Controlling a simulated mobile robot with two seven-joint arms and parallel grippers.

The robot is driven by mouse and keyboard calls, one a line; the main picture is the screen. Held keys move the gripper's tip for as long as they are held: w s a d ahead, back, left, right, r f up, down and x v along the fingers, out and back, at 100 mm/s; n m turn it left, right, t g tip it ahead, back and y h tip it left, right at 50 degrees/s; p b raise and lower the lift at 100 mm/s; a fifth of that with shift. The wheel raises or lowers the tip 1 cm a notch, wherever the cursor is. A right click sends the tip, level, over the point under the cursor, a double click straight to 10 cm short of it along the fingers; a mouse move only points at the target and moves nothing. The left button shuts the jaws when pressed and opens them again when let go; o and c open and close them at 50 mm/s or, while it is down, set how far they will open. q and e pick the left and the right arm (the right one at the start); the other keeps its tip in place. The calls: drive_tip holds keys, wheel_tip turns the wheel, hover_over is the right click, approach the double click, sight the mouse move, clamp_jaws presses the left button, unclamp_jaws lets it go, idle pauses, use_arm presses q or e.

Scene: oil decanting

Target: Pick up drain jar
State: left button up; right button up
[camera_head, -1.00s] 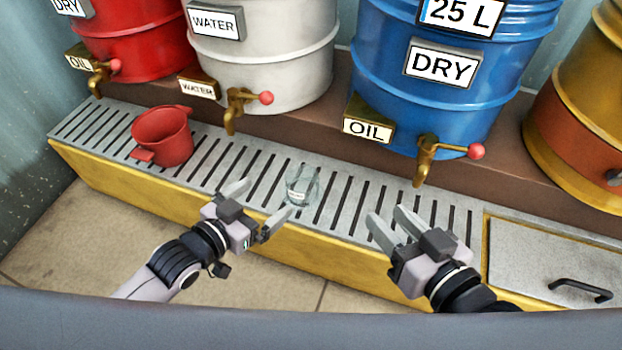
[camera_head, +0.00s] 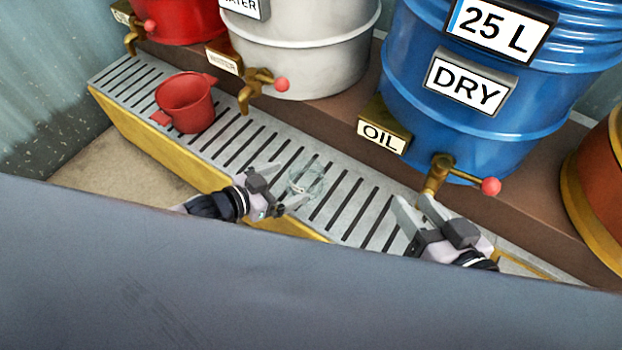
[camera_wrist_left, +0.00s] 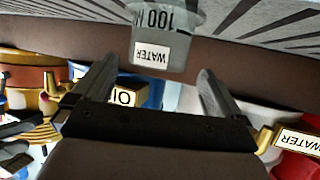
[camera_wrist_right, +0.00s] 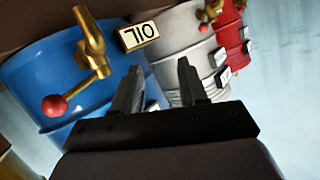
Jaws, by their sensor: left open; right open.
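A small clear jar (camera_head: 305,183) stands on the slatted grate in the head view, near the front edge. In the left wrist view the jar (camera_wrist_left: 165,45) shows upside down, with a "WATER" label and a "100" marking, ahead of and between the fingers. My left gripper (camera_head: 284,184) is open and empty, just left of the jar and apart from it as far as I can tell. My right gripper (camera_head: 416,212) is open and empty over the grate below the blue drum's tap. The right wrist view shows its open fingers (camera_wrist_right: 160,88) facing the drums.
A red jug (camera_head: 187,104) stands on the grate (camera_head: 250,145) to the left. Behind are a red drum, a white drum (camera_head: 300,60) and a blue drum (camera_head: 470,100). Brass taps (camera_head: 438,178) with red knobs jut over the grate.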

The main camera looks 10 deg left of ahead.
sight(319, 170)
use_arm(q)
drive_tip(key=shift+w+d+f, duration=0.3)
drive_tip(key=shift+w, duration=0.05)
drive_tip(key=shift+w+d+f+b, duration=0.15)
drive_tip(key=shift+w+d+b, duration=0.1)
drive_tip(key=shift+b, duration=0.2)
drive_tip(key=b+x, duration=0.2)
drive_tip(key=x, duration=0.2)
drive_tip(key=shift+w+b, duration=0.1)
drive_tip(key=shift+b, duration=0.25)
drive_tip(key=shift+w+d, duration=0.25)
drive_tip(key=shift+d, duration=0.05)
use_arm(e)
drive_tip(key=shift+s+d+r+n+t+h, duration=0.15)
drive_tip(key=shift+s+d+n+t+h, duration=0.15)
drive_tip(key=shift+d+t, duration=0.25)
drive_tip(key=shift+s+d+r+n+t+h, duration=0.1)
drive_tip(key=shift+s+d+r+n+t, duration=0.1)
drive_tip(key=shift+d+n+t, duration=0.35)
drive_tip(key=shift+d, duration=0.1)
use_arm(q)
drive_tip(key=c, duration=0.8)
